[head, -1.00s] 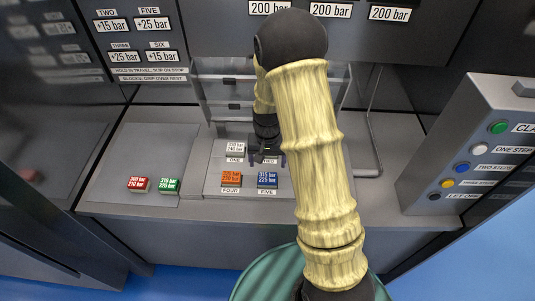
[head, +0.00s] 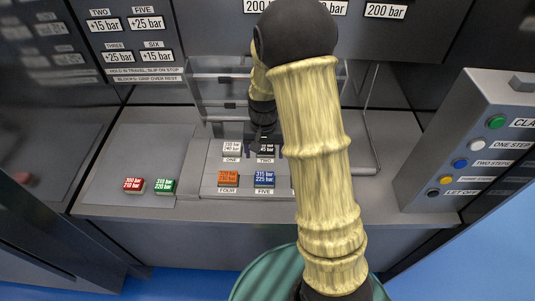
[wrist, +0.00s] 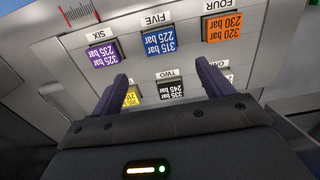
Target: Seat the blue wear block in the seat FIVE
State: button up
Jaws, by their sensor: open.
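The blue wear block (head: 264,178), printed 315 bar and 225 bar, lies at the seat labelled FIVE (head: 264,191).
Beside the blue block lies an orange block (head: 228,178) at FOUR, with a white block (head: 232,148) at ONE. The wrist view shows a purple block (wrist: 102,53) at SIX and a yellow block (wrist: 132,96). Red (head: 134,185) and green (head: 165,186) blocks lie on the left shelf.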

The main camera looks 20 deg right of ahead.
jog(key=s+r+n+t, duration=0.2)
jog(key=s+r, duration=0.7)
jog(key=s, duration=0.5)
jog(key=shift+s+n+t, duration=0.3)
jog(key=shift+n, duration=0.5)
jog(key=shift+r, duration=0.1)
jog(key=shift+c, duration=0.5)
